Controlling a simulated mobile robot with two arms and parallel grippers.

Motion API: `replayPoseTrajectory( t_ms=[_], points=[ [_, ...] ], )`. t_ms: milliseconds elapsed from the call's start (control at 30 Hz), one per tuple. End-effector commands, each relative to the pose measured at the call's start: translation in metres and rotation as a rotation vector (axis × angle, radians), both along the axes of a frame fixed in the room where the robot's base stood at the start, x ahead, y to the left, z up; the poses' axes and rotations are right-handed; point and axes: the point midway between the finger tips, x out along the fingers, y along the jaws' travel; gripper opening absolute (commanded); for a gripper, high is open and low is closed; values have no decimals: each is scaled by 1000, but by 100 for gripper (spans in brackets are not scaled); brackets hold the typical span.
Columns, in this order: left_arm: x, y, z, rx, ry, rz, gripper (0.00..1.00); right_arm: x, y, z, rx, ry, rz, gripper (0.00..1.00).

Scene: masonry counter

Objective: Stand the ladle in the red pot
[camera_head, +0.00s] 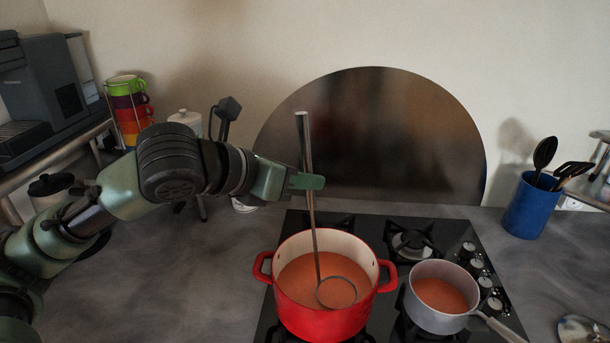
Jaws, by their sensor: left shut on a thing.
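The red pot (330,322) stands on the black hob and holds an orange-red liquid. The ladle (311,222) is nearly upright, with its long metal handle rising well above the pot. Its round bowl (337,293) is at the liquid, inside the pot's rim near the front; I cannot tell whether it touches the pot's bottom. My left gripper (306,182) reaches in from the left and is shut on the upper handle, above the pot. My right gripper is not in view.
A grey saucepan (437,318) with similar liquid stands right of the pot, its handle pointing front right. A blue utensil holder (531,207) is at the right. Stacked coloured cups (131,112) and a coffee machine (45,90) are at the left.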

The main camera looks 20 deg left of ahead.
Motion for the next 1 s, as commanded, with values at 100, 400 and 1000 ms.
replayPoseTrajectory(
  t_ms=[100,400,1000],
  points=[
    [0,0,-1,-1,-2,0,0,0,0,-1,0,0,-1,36],
    [0,0,-1,-1,-2,0,29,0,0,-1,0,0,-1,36],
    [-22,12,11,5,-5,2,40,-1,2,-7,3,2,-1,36]
  ],
)
